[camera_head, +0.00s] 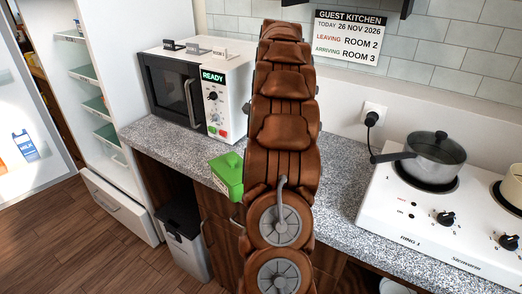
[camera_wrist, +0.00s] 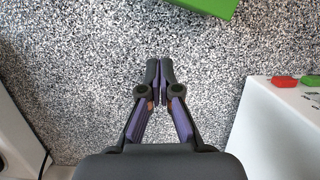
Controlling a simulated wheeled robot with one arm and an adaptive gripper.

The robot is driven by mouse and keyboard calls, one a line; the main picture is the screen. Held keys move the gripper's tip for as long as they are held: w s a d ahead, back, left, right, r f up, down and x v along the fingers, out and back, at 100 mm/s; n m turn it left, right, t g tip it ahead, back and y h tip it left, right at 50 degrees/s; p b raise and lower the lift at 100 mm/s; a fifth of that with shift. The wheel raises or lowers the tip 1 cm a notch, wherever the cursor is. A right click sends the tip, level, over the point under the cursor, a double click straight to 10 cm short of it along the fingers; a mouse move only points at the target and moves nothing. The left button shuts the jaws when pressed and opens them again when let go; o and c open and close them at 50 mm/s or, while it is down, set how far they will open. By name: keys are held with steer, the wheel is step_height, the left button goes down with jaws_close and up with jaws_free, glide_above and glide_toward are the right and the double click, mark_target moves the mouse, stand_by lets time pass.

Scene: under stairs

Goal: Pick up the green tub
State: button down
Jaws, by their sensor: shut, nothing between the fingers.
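The green tub (camera_head: 228,174) has a lid and sits on the speckled counter at its front edge, just left of my brown arm in the head view. In the wrist view a part of the green tub (camera_wrist: 205,5) shows at the top edge, beyond my fingertips and a little to the right. My gripper (camera_wrist: 160,62) is shut and empty above the counter, apart from the tub. In the head view my gripper is hidden behind my arm.
A microwave (camera_head: 217,103) stands behind the tub. A white stove (camera_head: 420,225) with a grey lidded pot (camera_head: 434,160) is on the right. A bin (camera_head: 183,235) stands below the counter, and an open fridge (camera_head: 100,135) is on the left. Speckled counter (camera_wrist: 90,60) around my fingers is clear.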

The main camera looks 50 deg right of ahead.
steer(key=shift+v, duration=1.4)
